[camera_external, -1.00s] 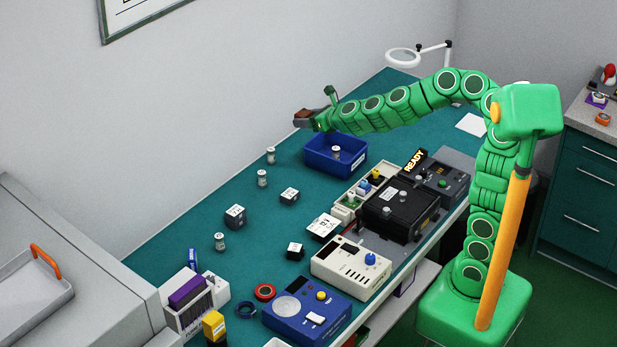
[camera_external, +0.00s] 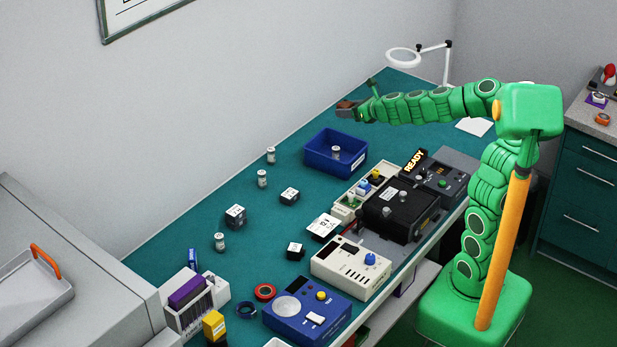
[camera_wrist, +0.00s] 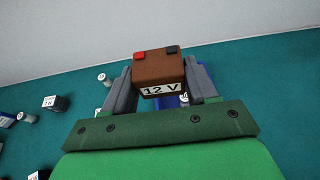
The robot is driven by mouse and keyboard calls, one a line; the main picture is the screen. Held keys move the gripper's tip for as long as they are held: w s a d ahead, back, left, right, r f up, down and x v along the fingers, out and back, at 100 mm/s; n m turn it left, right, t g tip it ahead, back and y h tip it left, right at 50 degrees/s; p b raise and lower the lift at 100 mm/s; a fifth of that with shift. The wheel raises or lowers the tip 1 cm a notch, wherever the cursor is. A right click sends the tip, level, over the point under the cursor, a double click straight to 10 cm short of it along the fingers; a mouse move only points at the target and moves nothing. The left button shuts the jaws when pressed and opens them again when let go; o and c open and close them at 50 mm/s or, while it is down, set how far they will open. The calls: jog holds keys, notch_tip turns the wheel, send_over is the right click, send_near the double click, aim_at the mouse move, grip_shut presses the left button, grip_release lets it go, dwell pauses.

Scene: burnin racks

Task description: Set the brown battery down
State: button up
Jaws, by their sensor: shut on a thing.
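The brown battery (camera_wrist: 158,70) fills the space between my two fingers in the wrist view. It has a white "12 V" label, a red terminal patch and a dark one. My gripper (camera_wrist: 160,88) is shut on it. In the external view my gripper (camera_external: 352,112) holds the battery (camera_external: 345,104) in the air above the far part of the teal bench, behind and above the blue bin (camera_external: 315,163). The battery looks small there, and its exact height is hard to tell.
The teal bench (camera_external: 255,213) has bare room left of the bin. Small cylindrical cells (camera_external: 271,155) and several cube-shaped packs (camera_external: 235,216) stand there. A black device (camera_external: 395,212) with a READY sign is right of the bin. A white ring lamp (camera_external: 402,58) stands at the far end.

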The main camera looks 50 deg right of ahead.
jog(key=s+d, duration=0.6)
jog(key=d, duration=0.4)
notch_tip(320, 180, up, 4)
send_over(458, 167)
notch_tip(458, 167, down, 28)
jog(key=shift+f, duration=0.15)
dwell(0.9)
jog(key=o, duration=1.2)
jog(key=shift+f, duration=0.1)
jog(key=shift+c, duration=0.2)
jog(key=shift+v, duration=6)
